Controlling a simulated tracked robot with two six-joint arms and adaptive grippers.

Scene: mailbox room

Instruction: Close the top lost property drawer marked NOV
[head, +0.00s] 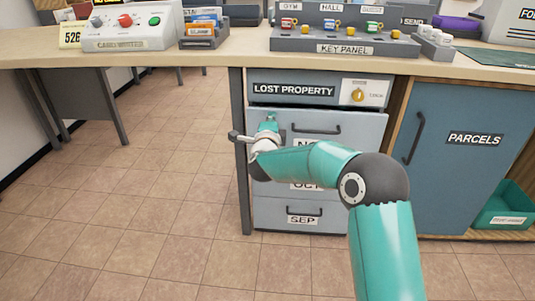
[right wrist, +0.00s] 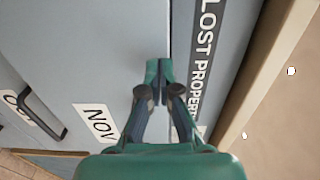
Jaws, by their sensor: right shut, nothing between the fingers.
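The NOV drawer (head: 350,128) is the top grey drawer under the LOST PROPERTY panel (head: 293,90). Its front looks slightly proud of the drawers below, with a dark band above it; how far out it stands I cannot tell exactly. Its handle shows on the front, and my arm hides much of the label. My right gripper (head: 268,122) is at the left part of this drawer front, shut and empty. In the right wrist view the shut fingertips (right wrist: 160,72) are near the drawer's upper edge, beside the NOV label (right wrist: 97,121); contact is unclear. My left gripper is out of view.
The OCT drawer and the SEP drawer (head: 340,213) are below. The counter (head: 220,55) with the key panel (head: 345,47) overhangs. The tiled floor in front is clear.

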